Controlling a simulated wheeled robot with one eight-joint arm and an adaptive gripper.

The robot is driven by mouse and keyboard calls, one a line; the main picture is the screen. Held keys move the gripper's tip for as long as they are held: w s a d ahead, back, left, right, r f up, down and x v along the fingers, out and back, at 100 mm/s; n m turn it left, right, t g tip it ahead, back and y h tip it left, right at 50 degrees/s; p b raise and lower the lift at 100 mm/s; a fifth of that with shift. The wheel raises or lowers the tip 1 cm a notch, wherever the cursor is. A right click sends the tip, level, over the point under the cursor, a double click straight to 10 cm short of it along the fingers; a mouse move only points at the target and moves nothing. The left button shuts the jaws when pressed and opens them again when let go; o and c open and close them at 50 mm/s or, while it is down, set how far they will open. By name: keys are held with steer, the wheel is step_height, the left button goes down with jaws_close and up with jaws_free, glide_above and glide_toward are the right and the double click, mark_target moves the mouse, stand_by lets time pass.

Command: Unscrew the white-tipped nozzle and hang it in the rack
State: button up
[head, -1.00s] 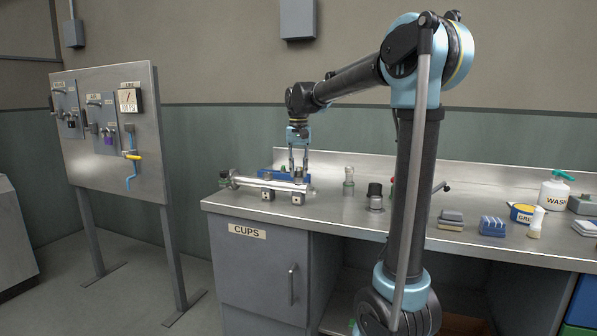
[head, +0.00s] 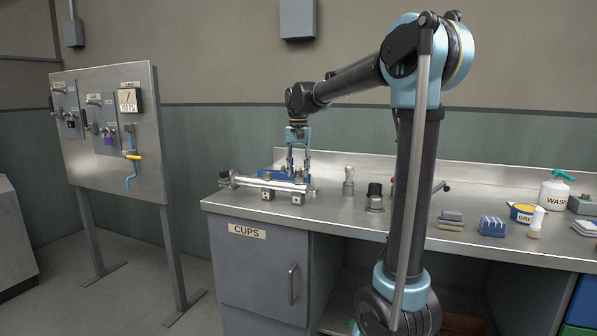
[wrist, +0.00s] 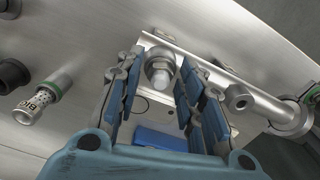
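The white-tipped nozzle (wrist: 160,72) shows in the wrist view, a white dome on a steel hex fitting at one end of a steel manifold bar (wrist: 255,98). In the head view the bar (head: 272,182) lies across two blocks on the bench. My gripper (wrist: 159,76) is open, its blue-padded fingers on either side of the nozzle with visible gaps.
A plain port (wrist: 239,98) sits farther along the bar.

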steer(key=shift+m, duration=0.8)
steer(key=shift+m, duration=0.8)
steer(key=shift+m, duration=0.9)
steer(key=shift+m, duration=0.9)
steer(key=shift+m, duration=0.8)
